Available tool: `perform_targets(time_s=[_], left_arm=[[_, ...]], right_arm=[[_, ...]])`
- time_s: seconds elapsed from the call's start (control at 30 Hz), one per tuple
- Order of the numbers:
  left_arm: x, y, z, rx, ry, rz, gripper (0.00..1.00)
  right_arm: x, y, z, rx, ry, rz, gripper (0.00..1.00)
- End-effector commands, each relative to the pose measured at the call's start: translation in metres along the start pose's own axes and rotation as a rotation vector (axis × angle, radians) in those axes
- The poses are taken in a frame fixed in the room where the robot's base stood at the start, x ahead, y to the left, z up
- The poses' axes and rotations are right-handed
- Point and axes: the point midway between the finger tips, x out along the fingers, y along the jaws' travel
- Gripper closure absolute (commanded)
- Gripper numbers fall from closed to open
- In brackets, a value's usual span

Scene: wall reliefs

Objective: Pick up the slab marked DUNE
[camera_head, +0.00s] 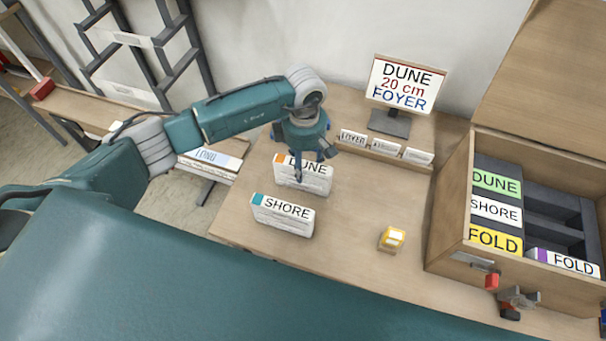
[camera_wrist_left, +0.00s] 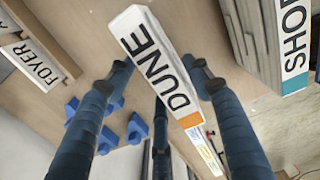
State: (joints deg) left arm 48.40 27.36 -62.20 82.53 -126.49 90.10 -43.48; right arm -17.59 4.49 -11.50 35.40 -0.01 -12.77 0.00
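The slab marked DUNE (camera_head: 303,175) is white with an orange end mark and stands on the table; its label also fills the middle of the left wrist view (camera_wrist_left: 150,62). My left gripper (camera_head: 304,152) is over it, pointing down. Its fingers are spread around the slab, one on each long side in the left wrist view (camera_wrist_left: 160,72). I see no clear grip, and the fingers hide part of the slab in the head view. A display (camera_head: 402,85) reads DUNE, 20 cm, FOYER. I cannot make out my right gripper.
The SHORE slab (camera_head: 284,214) stands close in front, with a teal end mark. A rack (camera_head: 385,152) of label cards, including FOYER, is behind. A wooden box (camera_head: 450,215) at right holds more labelled slabs. The table's front middle is clear.

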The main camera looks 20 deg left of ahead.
Motion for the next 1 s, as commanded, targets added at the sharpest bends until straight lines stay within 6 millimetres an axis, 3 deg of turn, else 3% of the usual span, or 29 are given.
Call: perform_targets(time_s=[0.03, 0.2, 0.23, 0.67, 0.87, 1.0], left_arm=[[0.000, 0.000, 0.000, 0.000, 0.000, 0.000, 0.64], [0.000, 0.000, 0.000, 0.000, 0.000, 0.000, 0.98], [0.000, 0.000, 0.000, 0.000, 0.000, 0.000, 1.00], [-0.008, 0.002, 0.000, -0.001, 0.000, 0.004, 1.00], [-0.034, 0.003, 0.000, 0.001, -0.001, 0.008, 1.00], [-0.068, 0.003, 0.000, 0.001, -0.002, 0.011, 1.00]], right_arm=[[0.000, 0.000, 0.002, 0.000, -0.002, 0.000, 0.60], [0.000, 0.000, 0.000, 0.000, 0.000, 0.000, 0.60], [0.000, 0.000, -0.001, 0.000, 0.001, 0.000, 0.60], [0.002, 0.002, -0.010, 0.001, 0.015, 0.002, 0.60], [0.009, 0.002, -0.009, 0.001, 0.015, 0.002, 0.60], [0.019, 0.002, -0.008, 0.001, 0.014, 0.003, 0.60]])
